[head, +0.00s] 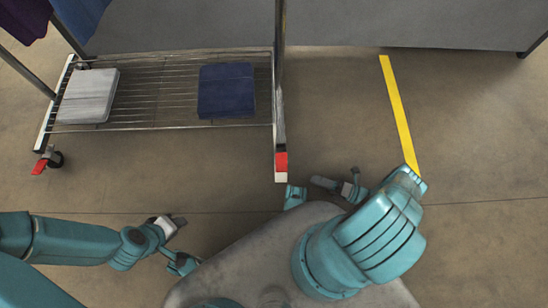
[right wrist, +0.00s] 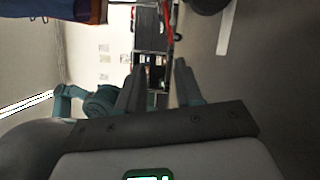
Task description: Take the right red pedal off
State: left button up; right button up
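The right red pedal (head: 281,162) sits at the near end of the clothes rack's right base rail, just above a pale end piece. My right gripper (head: 338,182) is right of and slightly below it in the head view, apart from it. In the right wrist view its two dark fingers (right wrist: 160,88) stand apart with nothing between them. A narrow red shape (right wrist: 172,22) shows beyond them; I cannot tell whether it is the pedal. My left gripper (head: 172,225) is at lower left, away from the rack; its opening is unclear.
The rack's wire shelf (head: 150,92) holds a folded grey cloth (head: 88,96) and a folded blue cloth (head: 226,90). Another red pedal (head: 40,166) is on the left caster. A yellow floor stripe (head: 397,110) lies right of the rack. The floor between is clear.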

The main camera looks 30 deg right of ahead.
notch_tip(320, 180, down, 2)
jog(key=shift+f+b, duration=0.1)
jog(key=shift+b, duration=0.25)
jog(key=shift+w, duration=0.1)
jog(key=x, duration=1.6)
jog(key=shift+w, duration=0.1)
grip_shut()
